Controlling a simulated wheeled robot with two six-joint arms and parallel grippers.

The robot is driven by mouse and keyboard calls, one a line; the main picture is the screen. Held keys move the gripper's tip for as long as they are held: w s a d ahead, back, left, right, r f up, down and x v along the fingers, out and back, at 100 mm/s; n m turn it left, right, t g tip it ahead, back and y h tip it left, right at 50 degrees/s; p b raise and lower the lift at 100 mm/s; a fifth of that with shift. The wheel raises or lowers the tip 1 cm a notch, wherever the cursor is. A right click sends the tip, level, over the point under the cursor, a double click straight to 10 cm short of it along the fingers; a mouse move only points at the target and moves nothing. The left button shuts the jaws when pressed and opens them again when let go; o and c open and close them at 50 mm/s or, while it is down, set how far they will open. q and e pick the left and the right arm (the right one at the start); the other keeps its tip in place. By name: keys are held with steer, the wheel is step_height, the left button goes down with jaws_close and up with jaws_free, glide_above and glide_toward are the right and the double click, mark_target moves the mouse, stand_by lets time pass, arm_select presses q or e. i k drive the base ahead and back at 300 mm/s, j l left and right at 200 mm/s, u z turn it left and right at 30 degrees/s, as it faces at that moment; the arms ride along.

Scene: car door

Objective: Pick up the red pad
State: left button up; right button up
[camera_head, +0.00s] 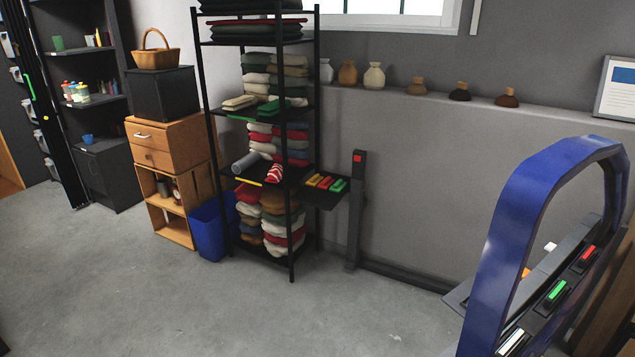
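Neither of my grippers shows in the head view. A small red pad (588,253) sits in a dark holder on the black panel behind the blue car door frame (500,235) at the right. A green pad (557,290) and a white pad (511,342) sit below it in the same row. I cannot tell which red piece the task means.
A black shelf rack (214,150) with folded cloths stands at the centre. A blue bin (208,231) and wooden drawers (170,142) stand left. The grey floor in front is clear.

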mark_target(327, 184)
steer(key=i+j, duration=0.7)
steer(key=i+j+z, duration=0.1)
steer(key=i+j, duration=0.6)
steer(key=j, duration=0.25)
